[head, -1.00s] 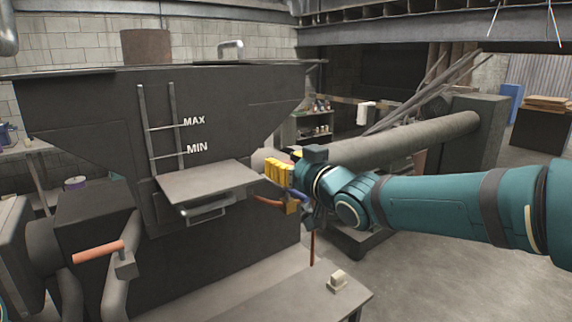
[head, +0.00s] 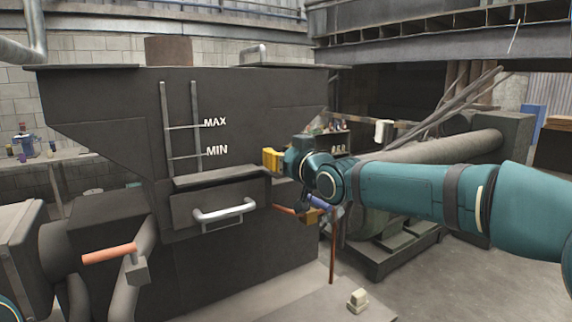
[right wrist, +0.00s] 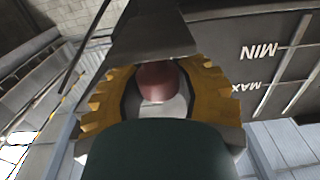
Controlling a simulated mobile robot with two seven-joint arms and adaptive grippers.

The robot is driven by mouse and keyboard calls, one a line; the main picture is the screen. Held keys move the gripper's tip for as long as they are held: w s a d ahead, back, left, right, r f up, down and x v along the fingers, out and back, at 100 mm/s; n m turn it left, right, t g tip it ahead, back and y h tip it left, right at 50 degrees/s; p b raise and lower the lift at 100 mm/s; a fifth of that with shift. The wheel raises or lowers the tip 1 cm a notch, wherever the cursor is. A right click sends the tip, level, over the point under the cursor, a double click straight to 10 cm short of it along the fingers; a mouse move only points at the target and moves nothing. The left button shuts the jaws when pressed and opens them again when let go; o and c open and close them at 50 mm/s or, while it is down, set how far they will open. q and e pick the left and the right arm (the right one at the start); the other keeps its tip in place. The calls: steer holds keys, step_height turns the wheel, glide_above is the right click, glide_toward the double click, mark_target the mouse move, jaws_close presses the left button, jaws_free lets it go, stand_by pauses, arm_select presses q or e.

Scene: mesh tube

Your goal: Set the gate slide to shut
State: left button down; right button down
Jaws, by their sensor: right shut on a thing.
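The gate slide (head: 220,177) is a flat grey plate on the front of the dark hopper, below the MIN mark. Only a narrow strip of its top shows, above a dark panel with a silver handle (head: 224,212). My right gripper (head: 271,160) has yellow fingers and is at the slide's right end. In the right wrist view its fingers (right wrist: 158,85) close around a dull red round part (right wrist: 158,80), with a dark wedge-shaped piece (right wrist: 150,35) across the fingertips. The exact contact is hidden in the head view. My left gripper is not in view.
An orange lever (head: 110,253) on a pipe is at the lower left. A small pale block (head: 357,299) lies on the low surface in front. Open floor shows at the lower right.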

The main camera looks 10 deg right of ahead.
steer(key=c, duration=0.6)
jaws_free()
steer(key=shift+s+d, duration=0.1)
steer(key=v, duration=1.2)
